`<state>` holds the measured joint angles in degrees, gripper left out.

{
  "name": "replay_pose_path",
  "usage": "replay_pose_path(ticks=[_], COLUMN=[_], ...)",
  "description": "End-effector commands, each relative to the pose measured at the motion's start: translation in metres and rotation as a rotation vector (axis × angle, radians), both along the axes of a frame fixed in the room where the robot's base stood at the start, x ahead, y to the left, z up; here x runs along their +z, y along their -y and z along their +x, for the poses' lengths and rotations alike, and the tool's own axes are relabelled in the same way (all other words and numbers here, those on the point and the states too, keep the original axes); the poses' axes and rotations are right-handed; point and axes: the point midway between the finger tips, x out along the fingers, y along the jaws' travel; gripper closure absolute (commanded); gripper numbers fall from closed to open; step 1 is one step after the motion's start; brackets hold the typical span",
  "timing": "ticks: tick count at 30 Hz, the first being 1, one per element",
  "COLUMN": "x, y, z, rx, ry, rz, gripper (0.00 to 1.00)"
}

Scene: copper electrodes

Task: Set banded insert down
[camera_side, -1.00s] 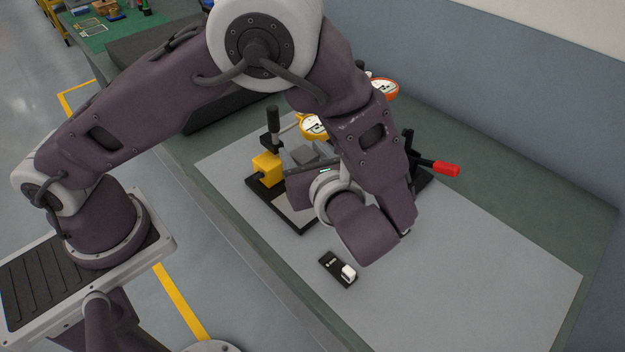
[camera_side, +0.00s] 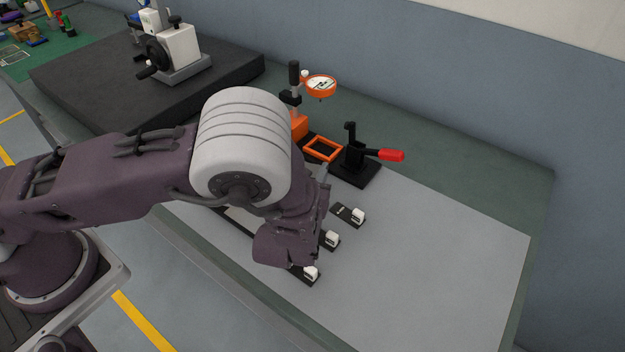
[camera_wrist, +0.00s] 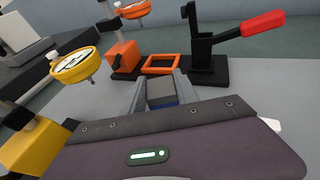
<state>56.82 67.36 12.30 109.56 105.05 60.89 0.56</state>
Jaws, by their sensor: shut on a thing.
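My gripper (camera_wrist: 160,95) shows in the wrist view, its two grey fingers shut on the banded insert (camera_wrist: 161,91). The insert is a small grey block with a blue band on its near, lower part. It points toward an orange square frame (camera_wrist: 161,64) on a black base beyond it. How high the insert is above the surface is hard to tell. In the side view my arm hides the insert and most of the gripper. The orange frame (camera_side: 323,149) shows there beyond my wrist.
A black clamp with a red handle (camera_side: 391,155) stands right of the frame. An orange dial gauge (camera_side: 321,83) stands behind it. A yellow dial gauge (camera_wrist: 75,65) is at left in the wrist view. Black plates with white blocks (camera_side: 358,216) lie on the grey mat (camera_side: 430,270).

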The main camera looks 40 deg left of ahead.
Motion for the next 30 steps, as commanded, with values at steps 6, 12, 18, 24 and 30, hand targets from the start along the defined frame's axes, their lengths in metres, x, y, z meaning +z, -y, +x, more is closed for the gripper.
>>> replay_pose_path(ticks=[6, 12, 18, 24, 30], x=[-0.02, -0.02, -0.023, -0.023, -0.018], y=[0.0, 0.0, 0.0, 0.0, 0.004], z=[0.0, 0.0, 0.0, 0.0, -0.007], rx=[0.001, 0.002, 0.001, 0.001, 0.001], ry=[0.004, 0.003, 0.001, 0.001, 0.001], rz=[0.0, 0.0, 0.0, 0.0, -0.002], gripper=[1.0, 1.0, 0.42, 0.42, 0.42])
